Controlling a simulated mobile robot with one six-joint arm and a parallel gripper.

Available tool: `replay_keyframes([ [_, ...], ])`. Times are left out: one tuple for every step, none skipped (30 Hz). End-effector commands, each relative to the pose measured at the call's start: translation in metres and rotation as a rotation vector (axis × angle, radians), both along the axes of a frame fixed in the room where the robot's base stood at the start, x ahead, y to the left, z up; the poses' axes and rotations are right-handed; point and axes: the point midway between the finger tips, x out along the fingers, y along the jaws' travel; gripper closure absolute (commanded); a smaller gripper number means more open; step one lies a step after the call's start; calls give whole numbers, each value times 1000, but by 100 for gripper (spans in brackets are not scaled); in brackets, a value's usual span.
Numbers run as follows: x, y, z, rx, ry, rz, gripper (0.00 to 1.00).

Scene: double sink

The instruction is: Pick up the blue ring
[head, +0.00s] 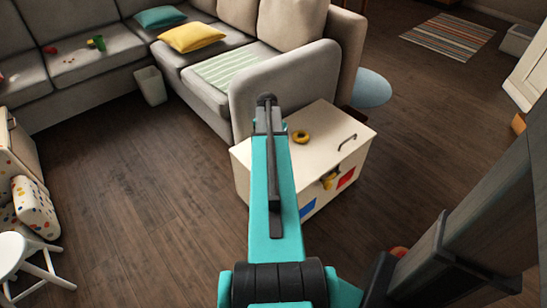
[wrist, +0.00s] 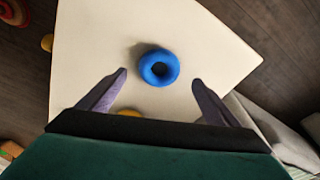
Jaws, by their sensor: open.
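The blue ring (wrist: 172,66) lies flat on the white top of a box (wrist: 215,45) in the wrist view. My gripper (wrist: 160,77) is open and empty, its two fingers pointing toward the box top. The ring shows between and slightly beyond the fingertips, apart from both. In the head view my arm covers the ring and the fingers. A yellow ring (head: 301,137) lies on the same white box (head: 325,124) in the head view, right of my arm. A yellow piece (wrist: 129,112) shows at the palm's edge in the wrist view, mostly hidden.
A grey sofa (head: 290,75) stands close behind the box. A white stool (head: 22,255) is at far left. Wooden floor (head: 130,190) is clear left of the box.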

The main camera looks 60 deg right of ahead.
Motion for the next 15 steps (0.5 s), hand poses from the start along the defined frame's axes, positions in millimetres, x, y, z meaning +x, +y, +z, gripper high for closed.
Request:
replay_keyframes([
  [0, 0, -1, 0, 0, 0, 16],
  [0, 0, -2, 0, 0, 0, 16],
  [0, 0, -2, 0, 0, 0, 16],
  [0, 0, -2, 0, 0, 0, 16],
  [0, 0, -1, -1, 0, 0, 16],
  [0, 0, -1, -1, 0, 0, 16],
  [0, 0, -1, -1, 0, 0, 16],
  [0, 0, -1, -1, 0, 0, 16],
  [0, 0, -1, -1, 0, 0, 16],
  [0, 0, -1, -1, 0, 0, 16],
  [0, 0, -2, 0, 0, 0, 16],
  [0, 0, -3, 0, 0, 0, 16],
  [0, 0, -4, 0, 0, 0, 16],
  [0, -1, -6, 0, 0, 0, 16],
  [0, -1, -9, 0, 0, 0, 16],
])
